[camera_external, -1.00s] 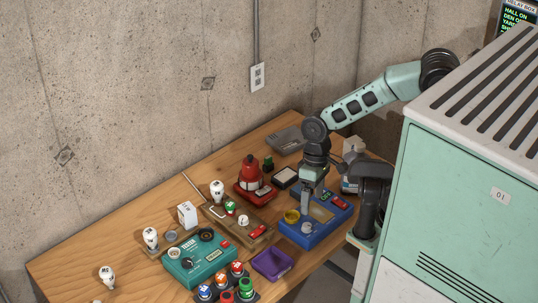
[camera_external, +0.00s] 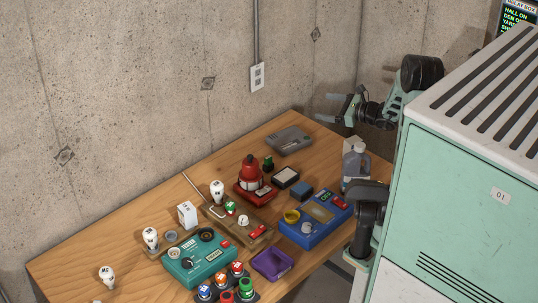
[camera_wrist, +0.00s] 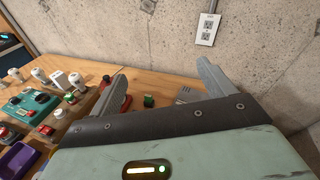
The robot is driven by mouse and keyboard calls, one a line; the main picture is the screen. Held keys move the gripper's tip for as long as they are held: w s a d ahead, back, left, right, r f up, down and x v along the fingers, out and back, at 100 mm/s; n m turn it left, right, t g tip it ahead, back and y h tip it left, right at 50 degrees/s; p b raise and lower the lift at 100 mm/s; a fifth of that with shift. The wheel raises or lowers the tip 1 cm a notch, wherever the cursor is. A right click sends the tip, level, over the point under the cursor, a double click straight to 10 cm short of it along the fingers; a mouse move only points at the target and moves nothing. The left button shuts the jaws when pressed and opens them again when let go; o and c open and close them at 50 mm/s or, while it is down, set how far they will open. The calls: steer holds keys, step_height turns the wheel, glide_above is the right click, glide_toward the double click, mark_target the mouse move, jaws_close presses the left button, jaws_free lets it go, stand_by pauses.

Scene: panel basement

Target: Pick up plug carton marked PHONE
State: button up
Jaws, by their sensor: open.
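No PHONE marking is legible on anything here, so I cannot tell for sure which thing is the plug carton. A small white carton (camera_external: 187,215) stands upright on the table left of centre; it also shows at the left of the wrist view (camera_wrist: 77,81). My gripper (camera_external: 338,109) is open and empty, raised above the table's far right end, clear of both boxes. Its two spread fingers (camera_wrist: 162,70) show in the wrist view with nothing between them.
A concrete wall with an outlet (camera_external: 257,77) backs the table.

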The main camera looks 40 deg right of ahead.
steer(key=s+d+f+m+t+h+b, duration=0.1)
steer(key=s+d+m+h, duration=0.25)
steer(key=d, duration=0.45)
steer(key=s+d+m+t+h, duration=0.1)
steer(key=s+d+m+h, duration=0.3)
steer(key=d, duration=0.5)
glide_toward(350, 140)
steer(key=shift+m+h, duration=0.35)
steer(key=w, duration=0.1)
steer(key=w+d+f, duration=0.1)
steer(key=w, duration=0.1)
steer(key=shift+w+d+f, duration=0.25)
steer(key=shift+f, duration=0.05)
steer(key=shift+w+d+r+p, duration=0.1)
steer(key=shift+w+p, duration=0.15)
steer(key=shift+w, duration=0.2)
steer(key=shift+w+d+r+p, duration=0.1)
steer(key=shift+w+p, duration=0.15)
steer(key=shift+w, duration=0.25)
steer(key=w, duration=0.2)
steer(key=w+d+p, duration=0.1)
steer(key=w, duration=0.2)
steer(key=shift+w, duration=0.2)
steer(key=shift+c, duration=0.3)
steer(key=c, duration=1.1)
